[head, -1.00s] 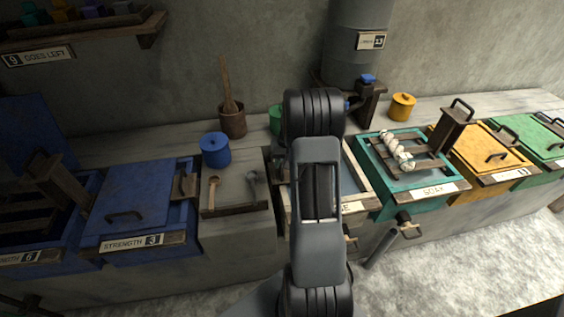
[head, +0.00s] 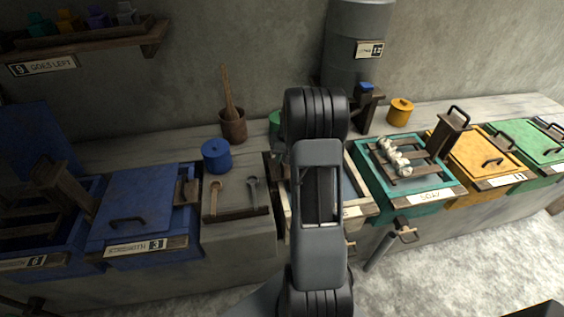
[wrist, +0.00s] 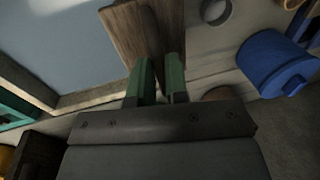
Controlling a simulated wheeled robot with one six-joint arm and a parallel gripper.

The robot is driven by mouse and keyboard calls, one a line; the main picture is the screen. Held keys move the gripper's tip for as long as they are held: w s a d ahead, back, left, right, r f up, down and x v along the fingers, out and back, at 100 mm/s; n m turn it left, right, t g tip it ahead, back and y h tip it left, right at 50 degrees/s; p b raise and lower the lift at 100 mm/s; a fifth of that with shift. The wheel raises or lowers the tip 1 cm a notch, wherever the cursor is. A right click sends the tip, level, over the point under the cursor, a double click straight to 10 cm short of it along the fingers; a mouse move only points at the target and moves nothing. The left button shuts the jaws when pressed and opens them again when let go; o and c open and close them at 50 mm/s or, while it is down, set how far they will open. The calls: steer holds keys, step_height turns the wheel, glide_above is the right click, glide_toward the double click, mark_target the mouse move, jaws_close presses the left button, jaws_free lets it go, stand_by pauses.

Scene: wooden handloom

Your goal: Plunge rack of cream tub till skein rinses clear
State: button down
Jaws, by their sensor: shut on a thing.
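The cream tub (head: 361,207) is mostly hidden behind my arm in the head view. Its pale rim and grey-blue water (wrist: 48,40) show at the left of the wrist view. A white twisted skein (head: 394,158) lies on the wooden rack of the teal tub labelled SOAP (head: 420,199). My gripper (wrist: 157,82), with green fingers, is shut on a brown wooden piece (wrist: 143,32) beside the cream tub's rim. I cannot tell whether this piece is the cream tub's rack handle. No skein shows in the visible part of the cream tub.
The blue tub (head: 141,207) is farther left; the yellow tub (head: 477,152) and green tub (head: 530,141) are right. A grey barrel (head: 357,45) stands behind.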

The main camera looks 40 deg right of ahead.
step_height(320, 180, up, 10)
steer(key=p, duration=0.4)
steer(key=shift+f, duration=0.2)
steer(key=c, duration=1.1)
jaws_free()
steer(key=r, duration=0.4)
steer(key=s+d+r, duration=0.1)
steer(key=r, duration=0.4)
steer(key=d+r, duration=0.1)
steer(key=r, duration=0.3)
steer(key=shift+s+d+r+b, duration=0.15)
steer(key=shift+d+r+b, duration=0.1)
steer(key=shift+b, duration=0.05)
